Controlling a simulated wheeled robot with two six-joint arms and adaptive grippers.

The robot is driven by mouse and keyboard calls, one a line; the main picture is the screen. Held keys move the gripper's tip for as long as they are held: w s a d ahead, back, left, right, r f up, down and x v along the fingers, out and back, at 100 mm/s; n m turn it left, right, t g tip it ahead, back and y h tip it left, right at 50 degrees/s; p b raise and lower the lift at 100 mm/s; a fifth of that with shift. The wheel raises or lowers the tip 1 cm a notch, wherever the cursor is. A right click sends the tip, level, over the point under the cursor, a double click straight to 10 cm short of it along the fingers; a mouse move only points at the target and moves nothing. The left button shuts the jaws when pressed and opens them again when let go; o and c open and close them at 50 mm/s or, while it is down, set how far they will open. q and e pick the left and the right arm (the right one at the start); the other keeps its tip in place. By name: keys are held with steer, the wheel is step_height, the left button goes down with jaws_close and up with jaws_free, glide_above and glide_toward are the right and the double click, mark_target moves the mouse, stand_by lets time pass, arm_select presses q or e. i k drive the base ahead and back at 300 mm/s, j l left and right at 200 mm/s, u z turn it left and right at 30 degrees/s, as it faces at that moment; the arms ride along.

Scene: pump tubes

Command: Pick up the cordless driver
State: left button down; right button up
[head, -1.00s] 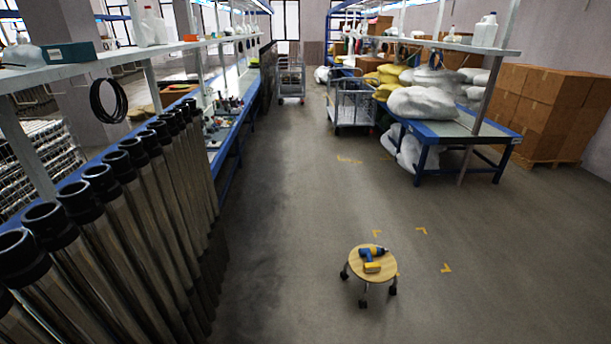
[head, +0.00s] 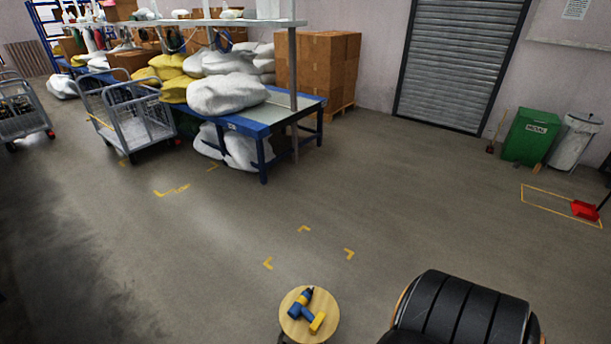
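The cordless driver (head: 304,309) is blue and yellow with a dark nose. It lies on the round wooden top of a small stool (head: 289,329) at the bottom middle of the head view. The stool's legs are mostly cut off by the lower edge. Neither of my grippers is in view, and nothing touches the driver.
A black ribbed rounded object (head: 462,310) stands right of the stool. Beyond are a blue workbench (head: 262,128) with sacks, a mesh cart (head: 135,125), stacked cartons (head: 318,72) and a green bin (head: 530,137). The floor (head: 380,215) between is open.

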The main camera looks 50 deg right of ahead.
mark_target(299, 307)
steer(key=i+j+z, duration=0.2)
steer(key=i+z, duration=0.25)
steer(key=i+j+z, duration=0.2)
steer(key=z, duration=0.2)
steer(key=i+j+z, duration=0.25)
steer(key=j+z, duration=0.2)
steer(key=i+j+z, duration=0.2)
steer(key=j+z, duration=0.25)
steer(key=i+j+z, duration=0.1)
steer(key=j+z, duration=0.5)
steer(key=j, duration=0.35)
